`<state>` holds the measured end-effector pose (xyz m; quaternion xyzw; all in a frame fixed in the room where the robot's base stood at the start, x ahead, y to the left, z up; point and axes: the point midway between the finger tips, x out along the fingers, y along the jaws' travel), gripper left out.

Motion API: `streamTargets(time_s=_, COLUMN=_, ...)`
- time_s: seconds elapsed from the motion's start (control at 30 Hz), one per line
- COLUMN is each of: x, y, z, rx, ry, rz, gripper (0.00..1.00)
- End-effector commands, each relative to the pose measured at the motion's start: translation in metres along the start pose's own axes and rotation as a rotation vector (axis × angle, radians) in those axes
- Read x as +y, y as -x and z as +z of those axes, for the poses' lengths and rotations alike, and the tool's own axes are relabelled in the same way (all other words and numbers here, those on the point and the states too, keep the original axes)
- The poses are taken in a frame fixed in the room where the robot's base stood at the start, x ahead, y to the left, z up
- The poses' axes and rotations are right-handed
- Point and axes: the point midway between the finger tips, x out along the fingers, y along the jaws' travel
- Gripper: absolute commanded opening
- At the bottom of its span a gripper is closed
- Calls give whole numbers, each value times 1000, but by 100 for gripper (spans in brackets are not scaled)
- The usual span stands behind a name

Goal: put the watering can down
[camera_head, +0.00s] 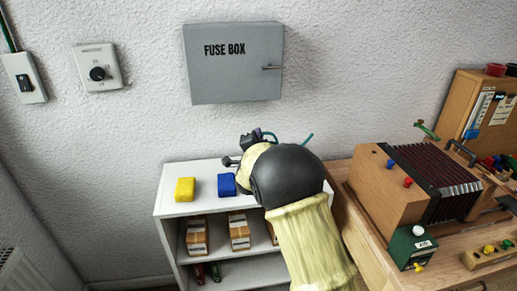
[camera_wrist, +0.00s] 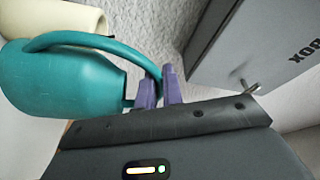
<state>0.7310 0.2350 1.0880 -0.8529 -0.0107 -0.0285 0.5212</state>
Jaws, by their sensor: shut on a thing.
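The teal watering can (camera_wrist: 62,82) fills the left of the wrist view, with its curved handle arching over toward my fingers. My gripper (camera_wrist: 160,90) has its two purple fingers shut on the end of that handle. In the head view my arm hides most of the can, and only a thin teal piece of it (camera_head: 308,139) shows beyond my wrist. My gripper is above the back of the white shelf unit (camera_head: 168,204), mostly hidden there. I cannot tell whether the can touches the shelf top.
A yellow block (camera_head: 185,189) and a blue block (camera_head: 227,184) sit on the shelf top, left of my arm. Cartons (camera_head: 196,237) stand below. The grey fuse box (camera_head: 234,75) hangs above. A wooden bench (camera_head: 355,230) with an accordion-like box (camera_head: 388,195) is at right.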

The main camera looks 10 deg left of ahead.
Motion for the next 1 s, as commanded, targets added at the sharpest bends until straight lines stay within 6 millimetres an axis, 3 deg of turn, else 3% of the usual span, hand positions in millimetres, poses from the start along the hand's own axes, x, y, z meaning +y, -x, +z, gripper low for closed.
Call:
streamTargets(time_s=0.4, x=39, y=3, z=20, rx=0, ry=1, rz=1, gripper=0)
streamTargets(time_s=0.8, x=43, y=3, z=22, rx=0, ry=0, rz=0, gripper=0)
streamTargets(time_s=0.83, x=42, y=3, z=21, rx=0, ry=0, rz=0, gripper=14)
streamTargets(time_s=0.9, x=41, y=3, z=21, rx=0, ry=0, rz=0, gripper=28)
streamTargets(time_s=1.0, x=41, y=3, z=21, rx=0, ry=0, rz=0, gripper=30)
